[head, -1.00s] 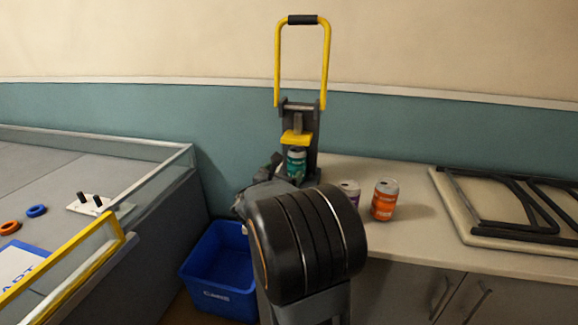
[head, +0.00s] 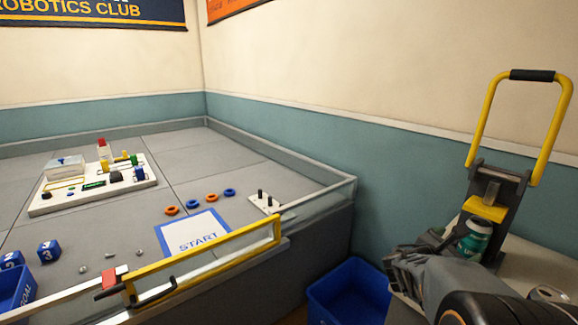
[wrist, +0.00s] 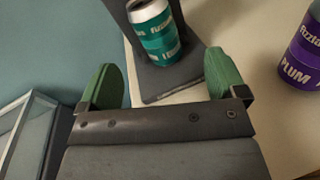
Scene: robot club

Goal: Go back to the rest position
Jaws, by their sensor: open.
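My gripper (wrist: 163,85) is open and empty in the wrist view, its two green fingertips apart. A teal can (wrist: 160,30) stands just beyond the fingertips, on the dark base of the can crusher, and nothing is between the fingers. In the head view my gripper (head: 425,255) is at the lower right, left of the teal can (head: 475,238). The can sits in the crusher (head: 497,200), under its yellow press block, with the yellow handle raised. The fingertips are hard to make out in the head view.
A purple can (wrist: 304,50) stands on the counter at right. A blue bin (head: 345,292) is on the floor between the counter and the walled game table (head: 100,245). The table holds a white board (head: 95,195), colored rings, blue cubes and a yellow barrier (head: 205,260).

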